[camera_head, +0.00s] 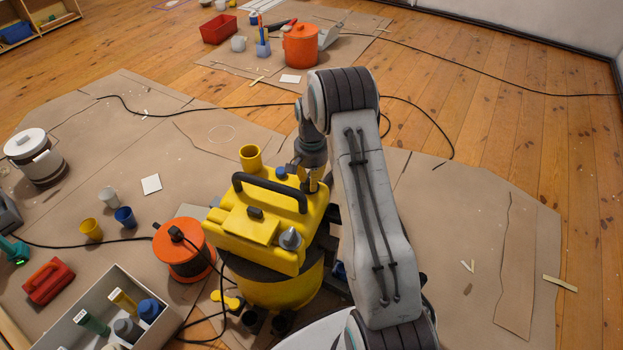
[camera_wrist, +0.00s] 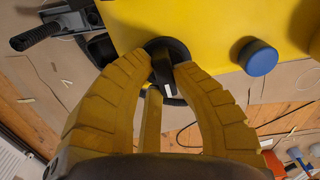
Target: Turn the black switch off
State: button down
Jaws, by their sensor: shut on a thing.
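The black switch (camera_wrist: 162,70) stands on a round black base on the yellow machine (camera_wrist: 200,25) in the wrist view. My gripper (camera_wrist: 162,78) is shut on the switch, with its yellow fingers on both sides of it. In the head view the yellow machine (camera_head: 270,225) has a black carry handle and stands on the dropcloth. My gripper (camera_head: 312,180) reaches down at the machine's back right corner, and the switch is hidden there behind it. A blue knob (camera_wrist: 258,57) sits on the machine to the right of the switch in the wrist view.
An orange cable reel (camera_head: 182,250) stands left of the machine, with black cable around it. A grey box (camera_head: 135,285) of bottles is at the front left. Yellow and blue cups stand on the dropcloth farther left. The dropcloth at right (camera_head: 450,220) is mostly clear.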

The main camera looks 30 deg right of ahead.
jog(key=shift+f, duration=0.1)
jog(key=c, duration=1)
grip_release()
notch_tip(320, 180, up, 10)
jog(key=shift+r, duration=1.05)
